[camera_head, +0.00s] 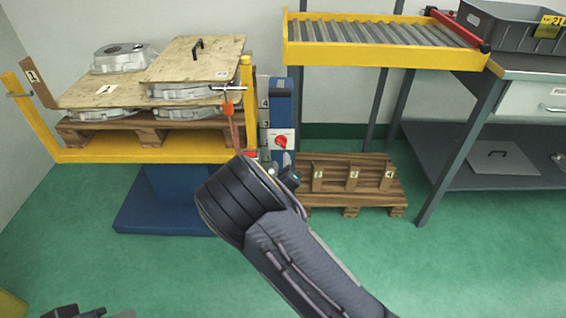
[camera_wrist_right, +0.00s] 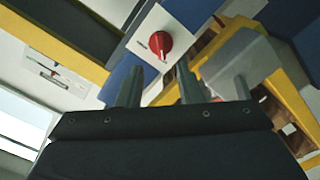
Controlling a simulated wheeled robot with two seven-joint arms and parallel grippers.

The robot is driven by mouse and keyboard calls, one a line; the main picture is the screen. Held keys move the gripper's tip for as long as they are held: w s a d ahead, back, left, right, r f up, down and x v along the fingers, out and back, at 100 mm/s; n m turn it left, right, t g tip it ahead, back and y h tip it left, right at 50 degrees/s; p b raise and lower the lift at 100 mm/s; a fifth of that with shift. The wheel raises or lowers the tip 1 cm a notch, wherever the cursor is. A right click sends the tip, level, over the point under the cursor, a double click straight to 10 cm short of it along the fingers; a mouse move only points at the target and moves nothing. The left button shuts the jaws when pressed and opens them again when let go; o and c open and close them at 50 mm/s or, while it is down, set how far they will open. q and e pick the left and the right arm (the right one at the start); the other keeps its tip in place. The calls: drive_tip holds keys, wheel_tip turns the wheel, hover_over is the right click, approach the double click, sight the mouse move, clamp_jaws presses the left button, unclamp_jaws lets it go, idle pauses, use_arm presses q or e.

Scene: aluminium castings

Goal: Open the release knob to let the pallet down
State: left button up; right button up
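The red release knob (camera_head: 281,142) sits on a white plate on the blue control post (camera_head: 283,100) beside the lift table. In the right wrist view the red knob (camera_wrist_right: 158,45) shows beyond my right gripper (camera_wrist_right: 160,68), between two separated fingers, with nothing held; contact is not visible. In the head view my right gripper (camera_head: 284,174) is mostly hidden behind my wrist, just below the knob. The wooden pallet (camera_head: 110,135) stands on the raised yellow lift table (camera_head: 150,155), carrying castings and plywood sheets. Dark parts of my left gripper (camera_head: 80,312) show at the bottom left edge.
A small wooden pallet (camera_head: 345,180) with numbered blocks lies on the floor right of the post. A roller conveyor (camera_head: 380,52) and a grey workbench (camera_head: 520,70) with a crate (camera_head: 505,28) stand at the right. The green floor in front is clear.

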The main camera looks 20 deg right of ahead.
sight(280, 145)
drive_tip(key=x, duration=0.4)
drive_tip(key=b+x, duration=0.1)
drive_tip(key=x, duration=0.2)
drive_tip(key=shift+w+a, duration=0.1)
drive_tip(key=shift+w, duration=0.35)
clamp_jaws()
